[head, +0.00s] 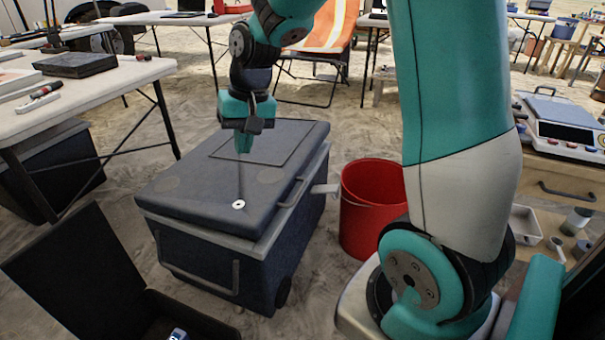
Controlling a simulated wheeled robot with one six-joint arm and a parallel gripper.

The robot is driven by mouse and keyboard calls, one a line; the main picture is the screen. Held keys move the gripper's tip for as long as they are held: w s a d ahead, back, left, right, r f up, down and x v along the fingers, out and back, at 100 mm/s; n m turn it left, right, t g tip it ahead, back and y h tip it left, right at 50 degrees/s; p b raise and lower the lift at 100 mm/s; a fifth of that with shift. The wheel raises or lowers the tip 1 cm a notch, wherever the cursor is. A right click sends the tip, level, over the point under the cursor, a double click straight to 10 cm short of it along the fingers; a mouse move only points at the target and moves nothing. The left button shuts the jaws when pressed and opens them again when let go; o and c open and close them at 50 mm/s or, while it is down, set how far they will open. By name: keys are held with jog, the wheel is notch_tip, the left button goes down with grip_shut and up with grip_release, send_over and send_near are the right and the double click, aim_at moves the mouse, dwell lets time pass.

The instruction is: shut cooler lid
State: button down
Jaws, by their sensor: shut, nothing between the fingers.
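The cooler (215,262) is a dark blue-grey box with a light rim, handles and a wheel, standing on the sandy floor in the middle of the head view. Its dark lid (185,185) lies flat over the top and looks down on the body, though I cannot tell if a small gap stays at the rim. My gripper (244,143) is shut and empty, pointing down over the far part of the lid. Its fingertips are at or just above the lid surface; I cannot tell if they touch.
A red bucket (371,215) stands just right of the cooler. A white table (95,100) is at the left, and an open black case (75,265) sits at the lower left. An orange folding chair (325,35) is behind.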

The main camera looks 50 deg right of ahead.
jog(key=w+d+f+m+h, duration=0.1)
jog(key=w+d+f+m, duration=0.15)
jog(key=d, duration=0.45)
jog(key=w+d+f+m, duration=0.2)
jog(key=d+f+m, duration=0.1)
jog(key=d, duration=0.4)
jog(key=m, duration=0.4)
send_near(303, 183)
jog(key=shift+h, duration=0.4)
jog(key=f+b, duration=0.1)
jog(key=f, duration=0.1)
jog(key=f+b, duration=0.1)
jog(key=f, duration=0.1)
jog(key=a+f+b, duration=0.1)
jog(key=f+b, duration=0.1)
jog(key=shift+w+f, duration=0.2)
jog(key=shift+w, duration=0.15)
jog(key=shift+w+f, duration=0.1)
jog(key=shift+f, duration=0.45)
jog(key=shift+f, duration=0.1)
